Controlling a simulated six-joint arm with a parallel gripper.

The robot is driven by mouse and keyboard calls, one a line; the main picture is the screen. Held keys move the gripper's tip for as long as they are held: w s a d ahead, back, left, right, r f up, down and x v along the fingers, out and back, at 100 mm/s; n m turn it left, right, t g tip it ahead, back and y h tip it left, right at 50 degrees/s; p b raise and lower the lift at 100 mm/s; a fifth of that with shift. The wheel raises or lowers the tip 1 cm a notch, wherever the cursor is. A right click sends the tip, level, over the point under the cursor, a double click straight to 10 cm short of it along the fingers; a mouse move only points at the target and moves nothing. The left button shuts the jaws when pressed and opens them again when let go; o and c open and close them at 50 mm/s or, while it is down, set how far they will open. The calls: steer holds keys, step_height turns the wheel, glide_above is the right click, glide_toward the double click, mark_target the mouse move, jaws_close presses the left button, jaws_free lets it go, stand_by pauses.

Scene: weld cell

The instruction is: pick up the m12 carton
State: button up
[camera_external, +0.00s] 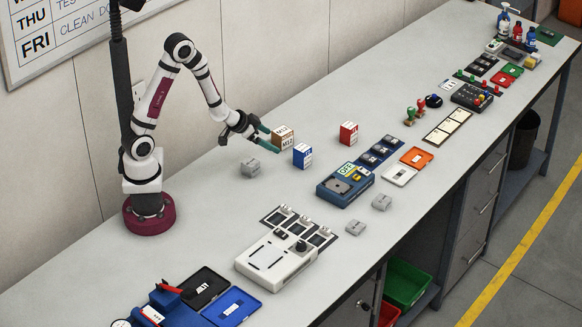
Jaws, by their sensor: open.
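The M12 carton (284,143) is a small brown box with dark lettering on a pale label, standing upright on the grey bench. My gripper (268,136) is open, with its green-tipped fingers at the carton's left side. One finger overlaps the carton's edge in the picture. I cannot tell whether the fingers touch it or reach around it.
A blue-and-white carton (302,156) stands close to the right of the M12 carton. A red-and-white carton (348,133) stands farther right. A grey block (250,168) lies in front of my gripper. A blue device (345,186) is at front right. The bench behind is clear.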

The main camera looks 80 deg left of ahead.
mark_target(275, 134)
steer(key=a+f+n+y, duration=0.1)
steer(key=a, duration=0.2)
steer(key=a+f+n+t+y, duration=0.1)
steer(key=a+f+n, duration=0.1)
steer(key=a, duration=0.1)
steer(key=s+a+f+n+t+y, duration=0.1)
steer(key=a+f, duration=0.1)
steer(key=a, duration=0.1)
steer(key=shift+a+y, duration=0.3)
steer(key=x, duration=0.7)
steer(key=shift+w+r, duration=0.1)
steer(key=shift+d, duration=0.1)
jaws_close()
